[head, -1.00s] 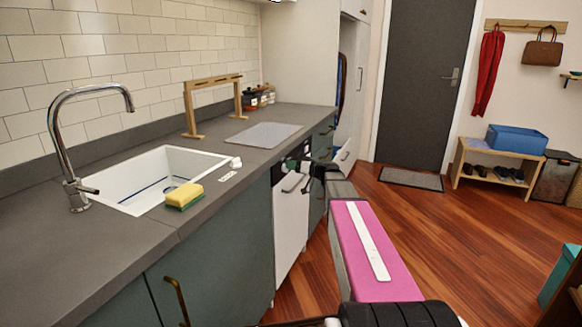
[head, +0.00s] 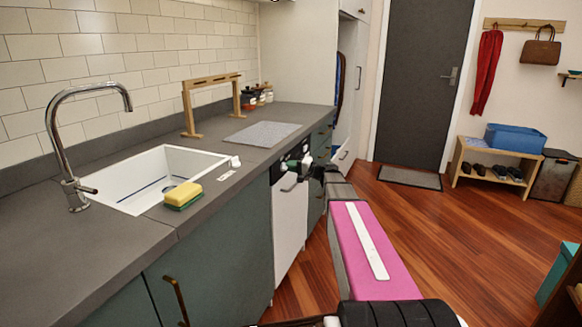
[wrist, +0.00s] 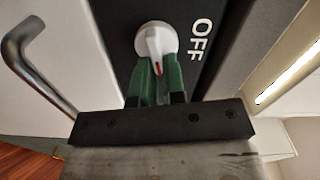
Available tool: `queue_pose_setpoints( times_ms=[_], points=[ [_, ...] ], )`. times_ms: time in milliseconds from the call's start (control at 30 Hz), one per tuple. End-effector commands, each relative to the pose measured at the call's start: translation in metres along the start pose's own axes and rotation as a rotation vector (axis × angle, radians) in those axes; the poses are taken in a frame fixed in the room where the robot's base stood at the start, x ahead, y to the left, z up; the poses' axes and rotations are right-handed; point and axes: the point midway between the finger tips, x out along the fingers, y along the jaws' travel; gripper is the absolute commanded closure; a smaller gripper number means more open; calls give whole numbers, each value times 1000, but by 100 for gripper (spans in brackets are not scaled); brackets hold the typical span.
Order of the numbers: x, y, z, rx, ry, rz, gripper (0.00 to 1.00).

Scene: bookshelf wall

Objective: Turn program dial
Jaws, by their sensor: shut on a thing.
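The program dial (wrist: 157,37) is a round white knob with a raised grip bar and a red mark, on a black panel (wrist: 115,28) in the wrist view. The printed word OFF (wrist: 201,40) stands to its right. My gripper (wrist: 157,68) has green fingers closed together on the dial's bar, partly hiding its lower side. In the head view my gripper (head: 303,168) is at the top of the white dishwasher front (head: 290,218). The dial is too small to make out there.
A metal bar handle (wrist: 38,72) sticks out left of the dial in the wrist view. The grey counter (head: 120,245) with sink (head: 150,180) and sponge (head: 183,194) lies above the dishwasher. The wooden floor (head: 440,240) to the right is clear.

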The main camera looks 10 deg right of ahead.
Motion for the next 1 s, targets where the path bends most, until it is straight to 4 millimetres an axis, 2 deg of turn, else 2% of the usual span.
queue_pose_setpoints(
  times_ms=[600, 1000],
  points=[
    [0, 10, 2, 543, 0, 1, 100],
    [0, 12, 4, 718, 1, 1, 100]
  ],
)
